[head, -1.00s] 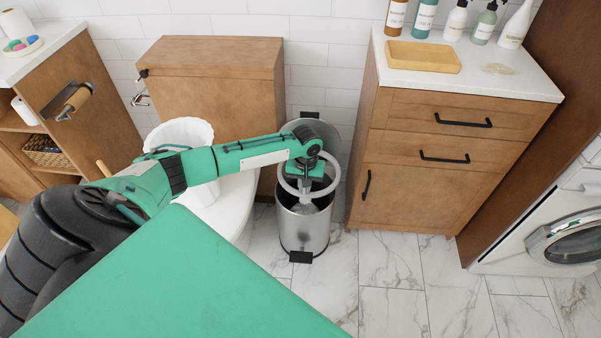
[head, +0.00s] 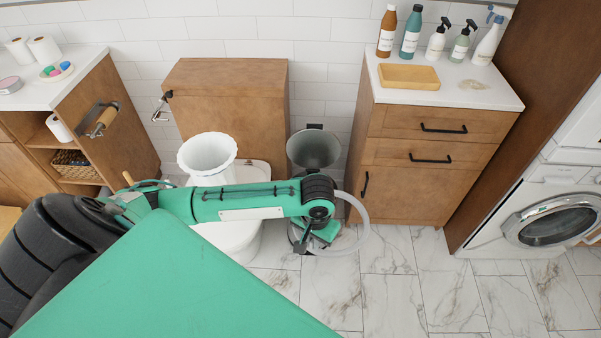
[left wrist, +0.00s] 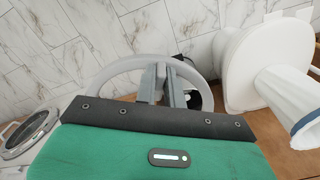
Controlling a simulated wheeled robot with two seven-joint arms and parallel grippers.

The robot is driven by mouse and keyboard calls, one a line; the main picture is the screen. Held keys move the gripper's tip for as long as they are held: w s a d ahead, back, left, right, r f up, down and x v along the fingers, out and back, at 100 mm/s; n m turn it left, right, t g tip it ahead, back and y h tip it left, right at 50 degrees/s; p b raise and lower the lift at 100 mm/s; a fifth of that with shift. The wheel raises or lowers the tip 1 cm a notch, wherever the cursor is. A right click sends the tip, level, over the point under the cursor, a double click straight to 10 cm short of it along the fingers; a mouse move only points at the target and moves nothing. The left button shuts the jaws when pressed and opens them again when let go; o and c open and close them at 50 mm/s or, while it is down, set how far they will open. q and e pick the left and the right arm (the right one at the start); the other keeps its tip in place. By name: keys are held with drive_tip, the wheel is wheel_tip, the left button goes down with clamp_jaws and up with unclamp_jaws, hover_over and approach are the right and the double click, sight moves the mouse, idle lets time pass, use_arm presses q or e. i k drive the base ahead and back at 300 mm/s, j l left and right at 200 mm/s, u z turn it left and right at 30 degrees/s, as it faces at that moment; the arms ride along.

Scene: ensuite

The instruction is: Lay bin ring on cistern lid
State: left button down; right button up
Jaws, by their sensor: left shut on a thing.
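The bin ring (head: 366,222) is a pale grey hoop, held by my left gripper (head: 326,238) in front of the pedal bin. In the left wrist view the ring (left wrist: 128,71) arcs around behind the two fingers (left wrist: 168,84), which are shut on its rim. The cistern lid (head: 228,72) is the bare flat wooden top of the boxed cistern behind the toilet, left of and behind the gripper. The bin's round lid (head: 315,148) stands open; its body is mostly hidden under my arm and gripper. My right gripper is not in view.
A wooden cabinet (head: 430,150) with bottles and a tan tray (head: 408,77) on top stands right of the bin. A washing machine (head: 548,225) is at far right. The marble floor ahead is clear.

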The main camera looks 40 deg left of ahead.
sight(207, 73)
drive_tip(key=k+j, duration=0.1)
drive_tip(key=j, duration=0.65)
drive_tip(key=j+z, duration=0.1)
drive_tip(key=j, duration=0.6)
drive_tip(key=k, duration=0.05)
